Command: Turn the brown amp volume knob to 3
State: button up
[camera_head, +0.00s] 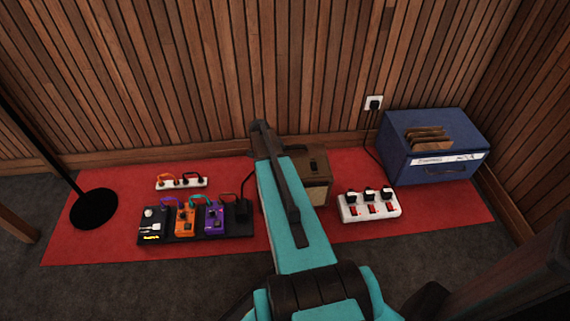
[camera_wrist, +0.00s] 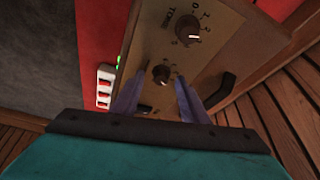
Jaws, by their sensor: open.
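The brown amp (camera_head: 316,180) stands on the red mat, partly hidden behind my arm in the head view. Its tan control panel (camera_wrist: 150,48) fills the middle of the wrist view, tilted. A dark knob (camera_wrist: 188,31) with a white pointer sits by the label TONE and a number scale. A second dark knob (camera_wrist: 161,73) lies between the two fingers of my open gripper (camera_wrist: 159,78). The fingers are on either side of this knob; I cannot tell whether they touch it. Its label and most of its scale are hidden or too small to read.
A white power strip (camera_head: 369,206) with red switches lies right of the amp. A pedalboard (camera_head: 182,237) with several pedals is at the left, near a black stand base (camera_head: 93,209). A blue box (camera_head: 433,169) stands at the right. A slatted wall (camera_head: 200,75) is behind.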

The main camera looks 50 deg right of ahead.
jog(key=p+v, duration=0.3)
jog(key=v, duration=1)
jog(key=shift+r, duration=0.4)
jog(key=shift+a, duration=0.1)
jog(key=s+a+f+n+g+y+p, duration=0.1)
jog(key=s+a+n+p, duration=0.25)
jog(key=a+p, duration=0.6)
jog(key=s+a+f+n+g+p, duration=0.15)
jog(key=s+a+p, duration=0.25)
jog(key=a, duration=1)
jog(key=s+a+n+y+p, duration=0.3)
jog(key=s+a+n+p, duration=0.5)
jog(key=s+a+n, duration=0.9)
jog(key=s+n+g, duration=0.1)
jog(key=s, duration=0.1)
jog(key=shift+s+r, duration=0.2)
jog(key=shift+s, duration=0.2)
